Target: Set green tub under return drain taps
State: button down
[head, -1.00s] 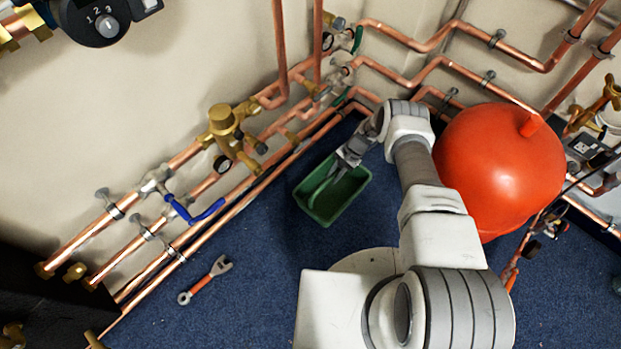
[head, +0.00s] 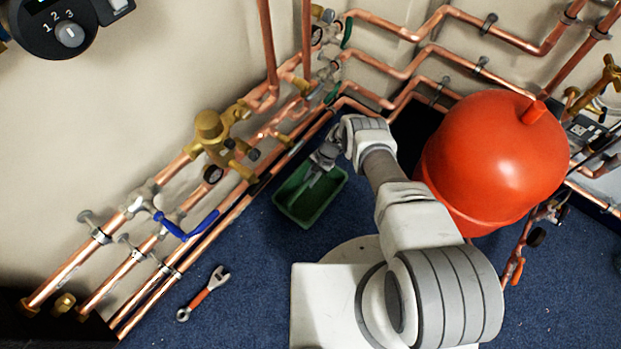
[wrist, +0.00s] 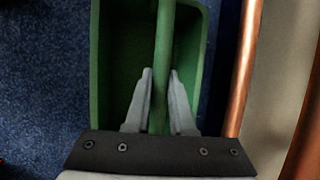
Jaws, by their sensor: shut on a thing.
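The green tub (head: 297,208) is on or just above the blue floor, close to the lowest copper pipes at the left wall; the head view does not settle which. A green bar handle (wrist: 163,35) spans the tub (wrist: 115,60) in the wrist view. My gripper (wrist: 161,74) is shut on this handle, with one grey finger on each side. In the head view my gripper (head: 314,177) reaches into the tub from the upper right. Small brass taps (head: 253,154) stick out from the wall pipes to the left of the tub. I cannot tell which are the return drain taps.
A large red tank (head: 495,155) stands to the right of my arm. Copper pipes (head: 205,240) run along the left wall, with a blue lever (head: 185,226) on one. A red-handled wrench (head: 203,293) lies on the carpet. The floor between wrench and tub is clear.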

jog(key=shift+w+f, duration=0.1)
jog(key=shift+w, duration=0.05)
jog(key=shift+f, duration=0.2)
jog(key=c, duration=0.8)
grip_release()
jog(key=shift+o, duration=0.2)
jog(key=shift+r, duration=0.1)
jog(key=p+v, duration=0.4)
jog(key=v, duration=0.8)
jog(key=shift+p, duration=0.4)
